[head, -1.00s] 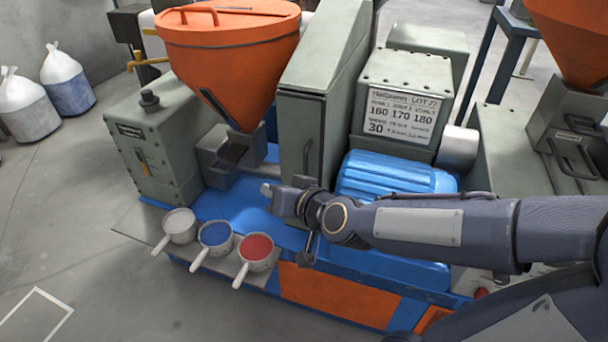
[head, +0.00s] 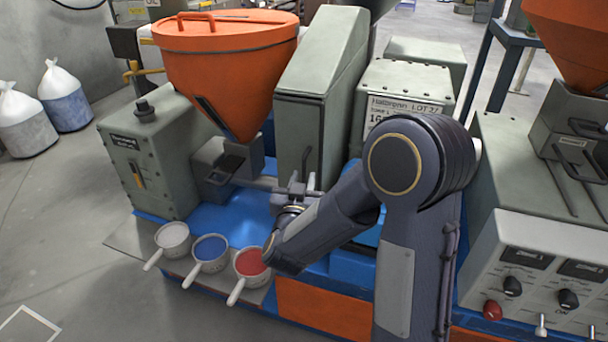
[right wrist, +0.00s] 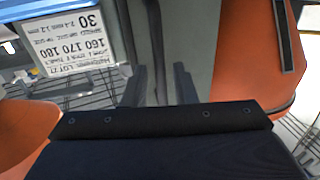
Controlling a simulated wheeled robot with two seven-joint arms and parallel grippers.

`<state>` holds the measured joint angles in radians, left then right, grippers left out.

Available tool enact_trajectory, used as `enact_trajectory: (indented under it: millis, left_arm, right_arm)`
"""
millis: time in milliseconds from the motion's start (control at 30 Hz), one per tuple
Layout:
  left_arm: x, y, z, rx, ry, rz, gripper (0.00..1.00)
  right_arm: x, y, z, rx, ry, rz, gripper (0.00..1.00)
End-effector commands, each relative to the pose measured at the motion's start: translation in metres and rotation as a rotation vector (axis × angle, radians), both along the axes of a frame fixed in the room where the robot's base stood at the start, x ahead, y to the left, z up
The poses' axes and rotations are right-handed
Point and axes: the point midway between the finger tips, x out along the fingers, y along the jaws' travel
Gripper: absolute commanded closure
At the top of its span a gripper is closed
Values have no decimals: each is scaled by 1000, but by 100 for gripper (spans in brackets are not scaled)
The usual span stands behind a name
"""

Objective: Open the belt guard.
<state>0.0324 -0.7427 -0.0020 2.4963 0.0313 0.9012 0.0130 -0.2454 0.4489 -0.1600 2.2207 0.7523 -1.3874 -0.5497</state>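The belt guard (head: 297,135) is the tall grey sloped housing right of the orange hopper, and it looks closed. A slim upright handle (head: 306,165) is on its front face. My right gripper (head: 302,181) is in front of the guard at the handle's lower part. In the right wrist view its two fingers (right wrist: 158,90) stand apart, with the guard's grey face (right wrist: 190,40) behind them. A darker upright strip shows between the fingers; I cannot tell whether it is the handle or whether they touch it. My left gripper is out of view.
The orange hopper (head: 228,75) stands close left of the guard. Three scoops with white (head: 172,237), blue (head: 210,250) and red (head: 250,263) contents sit at the front edge. A lot sign (head: 400,108) and a control panel (head: 545,275) are to the right.

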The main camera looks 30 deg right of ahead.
Motion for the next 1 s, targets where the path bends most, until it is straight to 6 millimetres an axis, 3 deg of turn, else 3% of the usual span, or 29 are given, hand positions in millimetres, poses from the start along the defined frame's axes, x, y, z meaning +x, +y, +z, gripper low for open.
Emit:
enact_trajectory:
  millis: [200,467,700,1000]
  left_arm:
    - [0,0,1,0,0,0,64]
    - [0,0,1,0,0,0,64]
    - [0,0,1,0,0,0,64]
    - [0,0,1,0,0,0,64]
  right_arm:
    - [16,-13,0,1,1,0,75]
    - [17,-13,0,1,0,1,75]
    - [17,-13,0,1,0,1,100]
    - [17,-13,0,1,0,1,100]
